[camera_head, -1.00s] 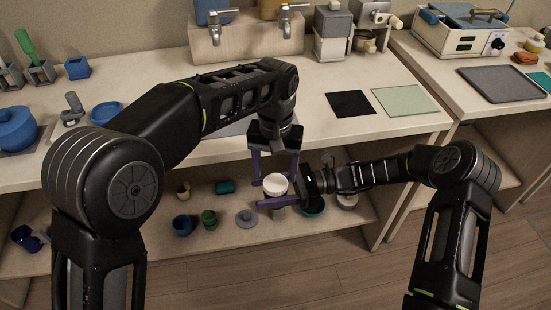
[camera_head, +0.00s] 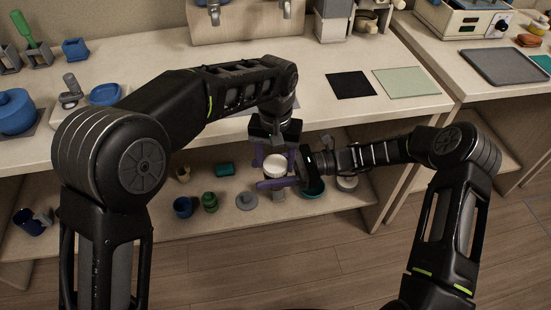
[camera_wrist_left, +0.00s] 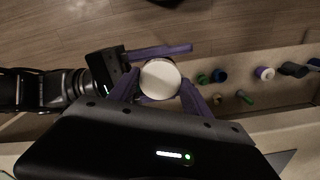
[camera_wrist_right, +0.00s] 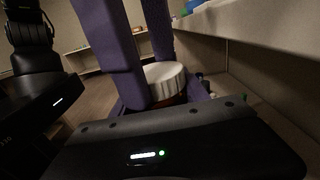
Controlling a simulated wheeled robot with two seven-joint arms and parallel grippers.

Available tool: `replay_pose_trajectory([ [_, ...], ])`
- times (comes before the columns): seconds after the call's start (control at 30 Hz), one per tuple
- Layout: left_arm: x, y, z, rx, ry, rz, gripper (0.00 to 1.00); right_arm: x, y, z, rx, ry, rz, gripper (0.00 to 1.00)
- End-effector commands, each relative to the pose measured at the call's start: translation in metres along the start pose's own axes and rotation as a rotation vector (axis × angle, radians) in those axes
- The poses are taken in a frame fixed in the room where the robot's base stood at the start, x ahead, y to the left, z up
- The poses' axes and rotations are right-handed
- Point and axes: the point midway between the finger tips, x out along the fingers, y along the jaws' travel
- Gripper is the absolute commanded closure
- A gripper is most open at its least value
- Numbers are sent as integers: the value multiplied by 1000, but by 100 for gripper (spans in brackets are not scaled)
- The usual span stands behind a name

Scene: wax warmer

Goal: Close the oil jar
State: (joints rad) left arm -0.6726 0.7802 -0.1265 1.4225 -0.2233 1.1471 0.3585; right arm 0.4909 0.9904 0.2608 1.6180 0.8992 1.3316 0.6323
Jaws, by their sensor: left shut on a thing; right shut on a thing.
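The oil jar has a round white lid (camera_head: 275,163) on top, held in the air in front of the bench. My left gripper (camera_head: 274,160) points down from above, its purple fingers shut on the lid's sides; the left wrist view shows the lid (camera_wrist_left: 160,78) between them. My right gripper (camera_head: 274,183) reaches in from the right, shut on the jar below the lid. In the right wrist view a thin brownish strip of the jar body (camera_wrist_right: 172,99) shows under the lid (camera_wrist_right: 165,75). The lid sits on the jar; whether it is fully tight cannot be told.
The bench top (camera_head: 225,135) is above and behind the grippers. A lower shelf (camera_head: 230,230) holds several small items, including a green jar (camera_head: 210,202) and a blue cup (camera_head: 183,207). A black mat (camera_head: 350,84) and a pale green mat (camera_head: 406,82) lie on the bench.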

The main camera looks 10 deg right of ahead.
Motion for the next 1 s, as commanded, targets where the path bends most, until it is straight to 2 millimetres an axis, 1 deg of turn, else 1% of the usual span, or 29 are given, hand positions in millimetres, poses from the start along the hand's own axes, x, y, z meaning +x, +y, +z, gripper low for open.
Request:
replay_pose_trajectory([
  [0.03,0,0,0,0,0,0,69,0,0,0,0,-1,0,100],
  [0.07,0,0,0,0,0,0,71,0,0,0,0,-1,0,100],
  [0.3,0,0,0,0,0,0,91,0,0,0,0,0,0,100],
  [0.33,0,0,0,0,1,0,92,0,0,0,0,0,0,100],
  [0.47,0,0,0,0,1,0,93,0,0,0,0,0,0,100],
  [0.5,0,0,0,0,1,0,42,0,0,0,0,0,0,100],
  [0.8,0,0,0,0,0,0,19,0,0,0,0,-1,0,100],
  [1.0,0,1,0,1,1,2,19,0,0,1,-1,-1,1,100],
])
